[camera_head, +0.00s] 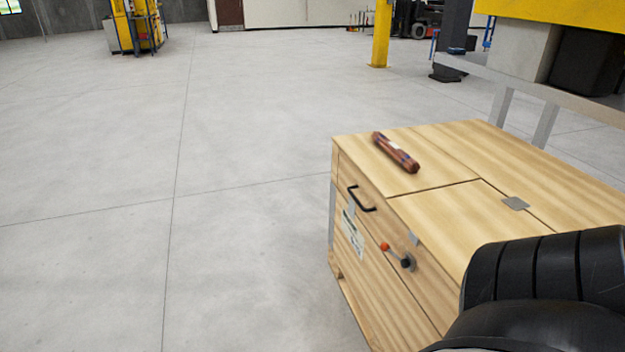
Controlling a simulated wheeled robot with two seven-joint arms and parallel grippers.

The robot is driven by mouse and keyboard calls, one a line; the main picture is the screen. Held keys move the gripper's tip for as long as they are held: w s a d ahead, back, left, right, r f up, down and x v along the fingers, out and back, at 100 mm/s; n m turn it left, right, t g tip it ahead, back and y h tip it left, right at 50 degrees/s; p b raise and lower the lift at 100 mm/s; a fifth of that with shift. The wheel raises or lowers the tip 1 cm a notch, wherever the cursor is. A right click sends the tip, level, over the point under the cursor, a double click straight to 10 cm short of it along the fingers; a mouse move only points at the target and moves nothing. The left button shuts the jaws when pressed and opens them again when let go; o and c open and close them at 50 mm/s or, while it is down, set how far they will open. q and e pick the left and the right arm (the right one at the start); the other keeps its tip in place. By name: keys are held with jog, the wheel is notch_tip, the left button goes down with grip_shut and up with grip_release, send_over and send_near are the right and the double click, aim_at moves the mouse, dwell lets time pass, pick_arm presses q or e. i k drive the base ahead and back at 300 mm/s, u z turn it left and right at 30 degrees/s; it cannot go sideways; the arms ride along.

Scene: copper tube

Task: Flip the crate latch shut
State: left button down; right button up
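The wooden crate (375,303) stands on the floor at the right, with its lid panel (450,215) lying flat on top. The latch (399,257) is on the crate's front face, below the lid edge. It has a dark round pivot and a thin lever with a red knob (385,246) pointing up and to the left. A small metal plate (413,239) sits above it at the lid edge. A black part of my own arm covers the lower right, hiding the crate's near corner. Neither gripper is in view.
A copper tube (396,153) lies on the crate top. A black handle (360,199) and a label (352,232) are on the front face. A metal hinge (515,203) is on top. The concrete floor (150,220) left of the crate is clear. A yellow post (381,35) stands behind.

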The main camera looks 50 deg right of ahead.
aim_at(393, 254)
jog(key=i, duration=0.55)
jog(key=z, duration=3.35)
jog(key=i, duration=0.5)
jog(key=u, duration=0.05)
